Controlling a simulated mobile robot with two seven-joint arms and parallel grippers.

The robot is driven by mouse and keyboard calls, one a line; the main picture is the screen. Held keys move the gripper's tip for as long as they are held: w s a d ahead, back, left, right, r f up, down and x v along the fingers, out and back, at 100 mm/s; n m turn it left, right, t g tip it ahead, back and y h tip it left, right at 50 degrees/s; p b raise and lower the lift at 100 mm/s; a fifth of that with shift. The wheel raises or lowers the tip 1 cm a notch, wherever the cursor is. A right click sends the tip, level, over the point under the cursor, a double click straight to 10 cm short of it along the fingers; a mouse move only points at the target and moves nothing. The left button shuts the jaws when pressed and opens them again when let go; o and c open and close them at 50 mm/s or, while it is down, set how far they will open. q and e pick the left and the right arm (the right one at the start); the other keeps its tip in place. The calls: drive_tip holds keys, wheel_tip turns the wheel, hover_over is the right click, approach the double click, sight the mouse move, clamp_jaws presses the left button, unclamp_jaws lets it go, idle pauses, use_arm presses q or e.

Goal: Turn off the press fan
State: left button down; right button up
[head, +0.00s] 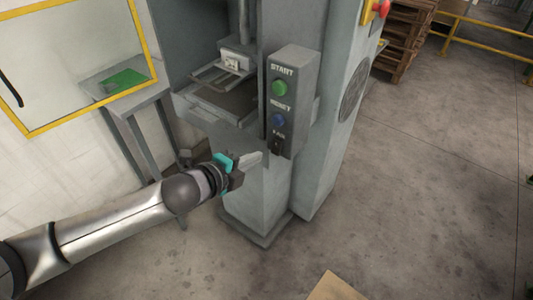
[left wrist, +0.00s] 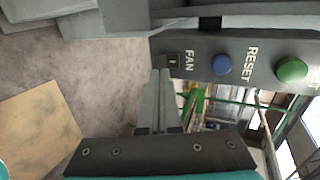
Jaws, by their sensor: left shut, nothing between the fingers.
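The press (head: 255,190) is a grey machine with a control box (head: 295,100) on its front corner. The box carries a green START button (head: 279,88), a blue RESET button (head: 278,119) and a small black FAN switch (head: 276,148) at the bottom. In the left wrist view the FAN switch (left wrist: 173,61) sits just beyond the fingertips. My left gripper (head: 258,157) is shut and empty, its tips beside the lower end of the box. The left wrist view also shows its fingers (left wrist: 160,75); I cannot tell whether they touch the switch. My right gripper is not in view.
A yellow-framed panel (head: 75,55) and a small table (head: 100,80) with a green item stand at left. A red emergency button (head: 382,8) is high on the press. Wooden pallets (head: 402,38) are stacked behind. The concrete floor at right is clear.

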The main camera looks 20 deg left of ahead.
sight(273, 149)
use_arm(q)
drive_tip(key=shift+b+x, duration=0.45)
drive_tip(key=shift+x, duration=2.5)
drive_tip(key=shift+f+b, duration=0.3)
drive_tip(key=shift+b, duration=0.35)
drive_tip(key=t+b, duration=0.1)
drive_tip(key=b, duration=0.1)
drive_tip(key=t+b, duration=0.1)
drive_tip(key=b, duration=0.2)
drive_tip(key=shift+w+f+t+h, duration=0.1)
drive_tip(key=shift+f+t+h, duration=0.2)
drive_tip(key=shift+f+h, duration=0.1)
drive_tip(key=shift+r+p, duration=0.4)
